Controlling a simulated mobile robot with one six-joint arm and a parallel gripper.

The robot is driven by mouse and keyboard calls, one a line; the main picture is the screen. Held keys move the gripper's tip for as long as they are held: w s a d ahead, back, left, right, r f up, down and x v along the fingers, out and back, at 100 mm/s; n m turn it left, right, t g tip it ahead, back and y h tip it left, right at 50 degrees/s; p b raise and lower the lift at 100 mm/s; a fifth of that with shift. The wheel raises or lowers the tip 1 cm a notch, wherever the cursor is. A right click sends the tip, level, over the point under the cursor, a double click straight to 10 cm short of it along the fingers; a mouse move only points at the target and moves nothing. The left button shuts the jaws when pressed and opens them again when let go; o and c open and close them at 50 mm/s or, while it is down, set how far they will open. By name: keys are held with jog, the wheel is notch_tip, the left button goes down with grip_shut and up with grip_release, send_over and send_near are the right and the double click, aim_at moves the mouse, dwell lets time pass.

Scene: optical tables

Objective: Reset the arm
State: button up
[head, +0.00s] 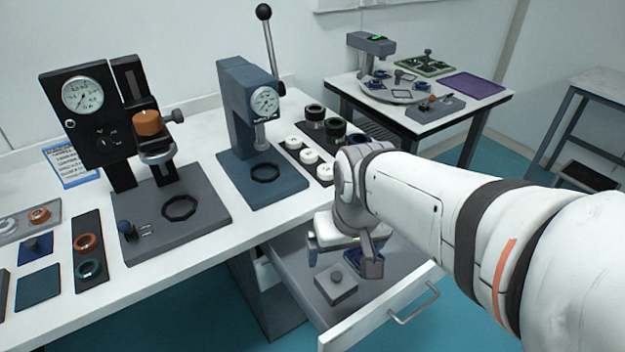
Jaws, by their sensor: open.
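My white arm (410,205) reaches in from the right in the head view. My gripper (344,256) hangs over the open drawer (292,268), with its fingers pointing down. Its fingers are apart, and I see nothing held between them. A grey block with a round knob (336,288) lies in the drawer, just below the gripper in the picture. A dark blue item (368,268) shows close behind the right finger. Whether the finger touches it I cannot tell. My wrist hides part of the drawer and of the bench edge.
The drawer front with its handle (412,304) sticks out from the white bench (150,290). On the bench stand a black gauge stand (96,120) and a blue-grey lever press (240,110). A black tray (300,150) holds white pieces. A second table (470,112) stands behind.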

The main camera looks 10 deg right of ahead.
jog(key=shift+s+r, duration=0.1)
jog(key=r+p, duration=0.4)
jog(key=shift+s+r, duration=0.3)
jog(key=shift+r, duration=0.1)
dwell(1.0)
